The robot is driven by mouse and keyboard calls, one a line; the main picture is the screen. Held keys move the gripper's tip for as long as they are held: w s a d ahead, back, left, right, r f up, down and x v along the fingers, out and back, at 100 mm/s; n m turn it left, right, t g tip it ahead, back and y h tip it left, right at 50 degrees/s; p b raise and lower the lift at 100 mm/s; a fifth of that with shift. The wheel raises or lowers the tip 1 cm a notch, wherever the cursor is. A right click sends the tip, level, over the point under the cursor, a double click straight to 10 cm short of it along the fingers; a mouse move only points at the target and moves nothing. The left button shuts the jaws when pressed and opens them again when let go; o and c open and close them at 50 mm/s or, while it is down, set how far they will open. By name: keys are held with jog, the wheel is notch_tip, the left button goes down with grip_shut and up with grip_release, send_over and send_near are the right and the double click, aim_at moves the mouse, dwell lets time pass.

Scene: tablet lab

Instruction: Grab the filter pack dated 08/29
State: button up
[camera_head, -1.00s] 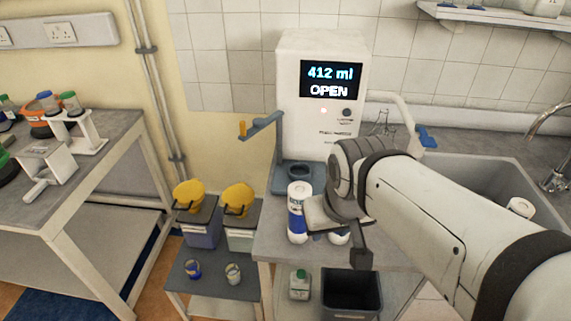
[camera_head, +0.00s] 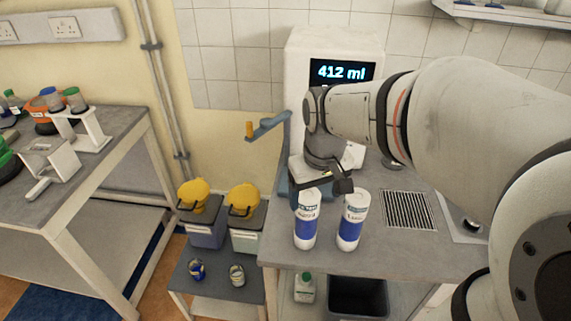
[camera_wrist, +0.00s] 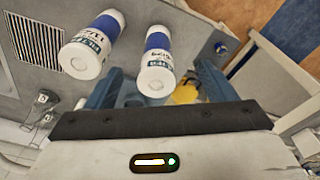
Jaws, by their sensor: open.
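Two white filter packs with blue bands stand side by side on the grey bench (camera_head: 385,262). The left pack (camera_head: 306,228) and the right pack (camera_head: 351,224) carry printed labels, but I cannot read a date on either. In the wrist view the left pack (camera_wrist: 157,60) appears between my blue fingertips, and the right pack (camera_wrist: 93,45) is outside them to the left. My gripper (camera_wrist: 158,80) is open and empty. In the head view my gripper (camera_head: 322,180) is just behind and above the left pack, its fingers partly hidden.
A white dispenser (camera_head: 300,60) reading "412 ml" stands behind my arm. A blue lever arm (camera_head: 268,126) with an orange handle juts left of it. A drain grille (camera_head: 408,210) is to the right. Yellow-topped bins (camera_head: 205,222) stand lower left, beyond the bench edge.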

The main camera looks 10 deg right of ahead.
aim_at(308, 195)
jog(key=shift+n+g, duration=0.6)
jog(key=shift+g, duration=0.1)
jog(key=w+f, duration=0.2)
jog(key=w, duration=0.1)
jog(key=w+f, duration=0.1)
jog(key=w, duration=0.1)
jog(key=shift+w, duration=0.15)
notch_tip(308, 195, down, 8)
jog(key=shift+w+d+r+p, duration=0.1)
jog(key=shift+w+r+p, duration=0.05)
jog(key=shift+p, duration=0.55)
jog(key=c, duration=1.4)
